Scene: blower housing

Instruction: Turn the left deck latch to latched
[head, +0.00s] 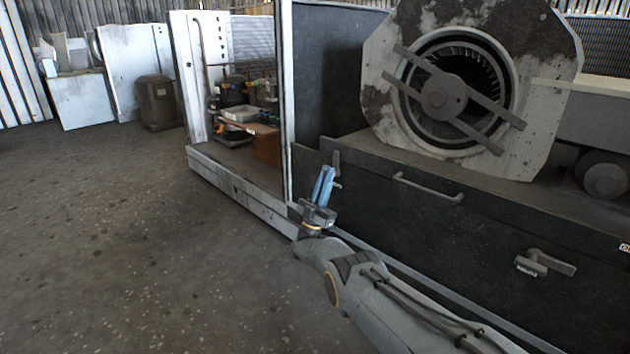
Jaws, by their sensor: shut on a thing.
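The left deck latch (336,161) is a small dark grey part at the left end of the dark deck panel (440,235). A narrow piece of it stands upright beside my fingertips, and the rest is partly hidden behind them. My gripper (325,174) has blue fingers pointing up at the latch. The fingers are together, shut on the latch. The latch's exact angle and any marking by it are too small or hidden to tell.
A second latch (545,263) with a level handle is on the panel at right. A bar handle (428,188) lies between the latches. The blower housing (475,75) stands above the panel. An open cabinet (245,150) is behind left; the floor (130,240) at left is clear.

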